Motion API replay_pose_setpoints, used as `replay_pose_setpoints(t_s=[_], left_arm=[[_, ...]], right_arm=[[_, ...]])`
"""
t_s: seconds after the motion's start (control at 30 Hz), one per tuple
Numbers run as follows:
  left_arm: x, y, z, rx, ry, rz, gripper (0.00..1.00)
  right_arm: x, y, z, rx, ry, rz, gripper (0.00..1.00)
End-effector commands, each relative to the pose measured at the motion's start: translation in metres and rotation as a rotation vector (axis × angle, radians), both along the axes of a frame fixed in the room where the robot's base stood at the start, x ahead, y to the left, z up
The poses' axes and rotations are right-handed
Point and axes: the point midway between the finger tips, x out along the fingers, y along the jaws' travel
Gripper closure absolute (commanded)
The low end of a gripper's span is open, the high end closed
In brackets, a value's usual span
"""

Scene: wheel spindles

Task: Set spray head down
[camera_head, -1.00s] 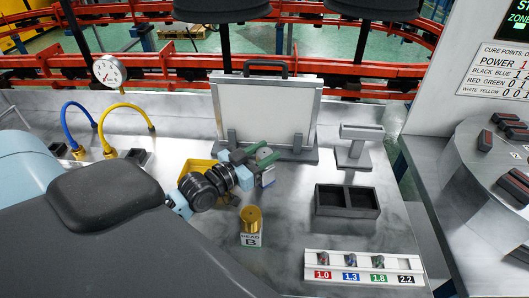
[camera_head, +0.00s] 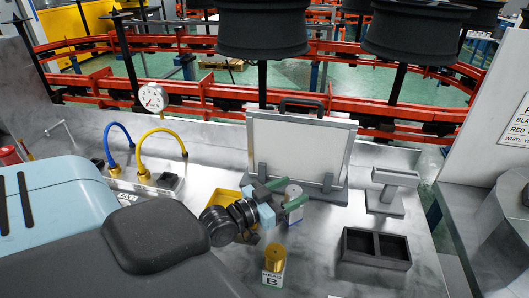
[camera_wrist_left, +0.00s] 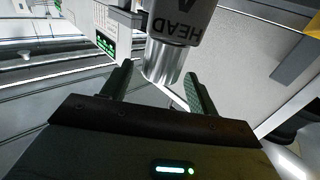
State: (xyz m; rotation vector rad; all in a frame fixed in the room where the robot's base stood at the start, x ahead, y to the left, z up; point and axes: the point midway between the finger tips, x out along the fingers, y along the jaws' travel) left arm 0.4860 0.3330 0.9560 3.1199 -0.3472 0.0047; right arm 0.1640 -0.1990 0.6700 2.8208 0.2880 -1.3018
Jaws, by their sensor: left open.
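A spray head marked HEAD A (camera_wrist_left: 182,22), with a white body and silver round end, shows upside down in the left wrist view. In the head view the spray head (camera_head: 293,194) stands on the grey metal bench, partly hidden by the fingers. My left gripper (camera_head: 287,194) is open, its dark green fingers on either side of the head. In the wrist view my left gripper (camera_wrist_left: 158,88) shows a gap between each finger and the silver end. A brass spray head marked HEAD B (camera_head: 274,260) stands upright nearer the front. My right gripper is not in view.
A yellow tray (camera_head: 227,193) lies behind my wrist. A framed white board (camera_head: 300,147) stands behind the spray heads. A dark two-compartment box (camera_head: 375,248) and a grey stand (camera_head: 385,190) are to the right. Blue and yellow hoses (camera_head: 142,140) and a gauge (camera_head: 152,97) are at left.

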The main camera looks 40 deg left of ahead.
Motion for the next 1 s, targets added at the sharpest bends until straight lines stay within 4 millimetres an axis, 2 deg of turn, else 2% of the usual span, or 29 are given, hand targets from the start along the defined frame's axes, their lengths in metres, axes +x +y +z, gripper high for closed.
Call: replay_pose_setpoints(t_s=[0.2, 0.5, 0.73, 1.0], left_arm=[[-0.036, 0.008, -0.003, 0.002, 0.007, 0.000, 0.41], [-0.078, 0.017, -0.003, 0.002, 0.007, -0.001, 0.41], [-0.097, 0.021, -0.002, 0.001, 0.005, 0.000, 0.41], [-0.102, 0.023, -0.001, 0.000, 0.002, 0.000, 0.41]], right_arm=[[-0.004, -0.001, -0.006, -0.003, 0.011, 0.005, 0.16], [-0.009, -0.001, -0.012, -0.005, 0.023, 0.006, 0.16], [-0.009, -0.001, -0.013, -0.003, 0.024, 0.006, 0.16], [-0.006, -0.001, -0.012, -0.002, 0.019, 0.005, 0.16]])
